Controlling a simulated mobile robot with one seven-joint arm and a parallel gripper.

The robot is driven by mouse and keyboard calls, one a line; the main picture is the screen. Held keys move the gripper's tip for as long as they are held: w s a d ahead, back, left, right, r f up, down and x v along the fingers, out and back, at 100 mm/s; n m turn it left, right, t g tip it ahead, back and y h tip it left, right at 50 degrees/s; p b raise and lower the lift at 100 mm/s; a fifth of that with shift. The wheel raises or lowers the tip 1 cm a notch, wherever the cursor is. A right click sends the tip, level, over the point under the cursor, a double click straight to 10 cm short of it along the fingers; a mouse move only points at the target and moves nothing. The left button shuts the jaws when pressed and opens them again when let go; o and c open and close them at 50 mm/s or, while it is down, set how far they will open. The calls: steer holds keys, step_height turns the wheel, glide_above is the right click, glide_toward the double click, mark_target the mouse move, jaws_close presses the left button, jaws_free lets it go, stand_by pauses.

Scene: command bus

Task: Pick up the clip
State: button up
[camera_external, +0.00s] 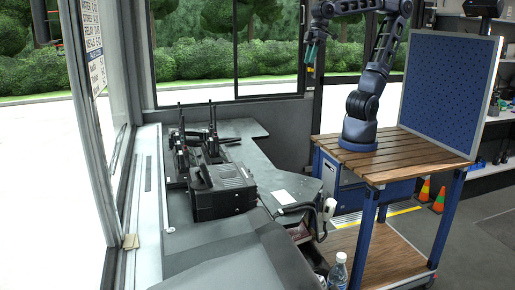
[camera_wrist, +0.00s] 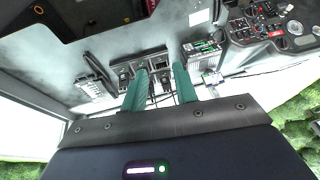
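My gripper (camera_external: 310,58) hangs high in front of the rear window, above and to the right of the grey desk. In the wrist view its two green fingers (camera_wrist: 160,70) are spread apart with nothing held between them. A small tan block-like object (camera_external: 130,241) lies on the ledge at the lower left, by the window frame; it may be the clip, but it is too small to be sure. I cannot make out a clip for certain in the wrist view.
A black radio set (camera_external: 222,192) and upright handheld radios (camera_external: 212,148) stand on the grey desk (camera_external: 262,160). The wooden-topped cart (camera_external: 420,155) carries my arm and a blue panel (camera_external: 448,90). A bottle (camera_external: 338,272) stands in front.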

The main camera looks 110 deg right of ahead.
steer(key=w+a+f+g, duration=0.1)
steer(key=w+a, duration=0.7)
steer(key=w, duration=0.2)
steer(key=t+h, duration=0.1)
steer(key=t, duration=0.1)
glide_above(307, 261)
steer(key=s+a, duration=0.2)
steer(key=s, duration=0.1)
step_height(307, 261, down, 58)
steer(key=shift+n, duration=0.4)
steer(key=shift+d+x, duration=0.15)
steer(key=shift+x, duration=2.65)
steer(key=shift+d+x, duration=0.15)
steer(key=shift+x, duration=2.65)
steer(key=shift+s, duration=0.2)
steer(key=shift+c, duration=0.4)
steer(key=c, duration=0.5)
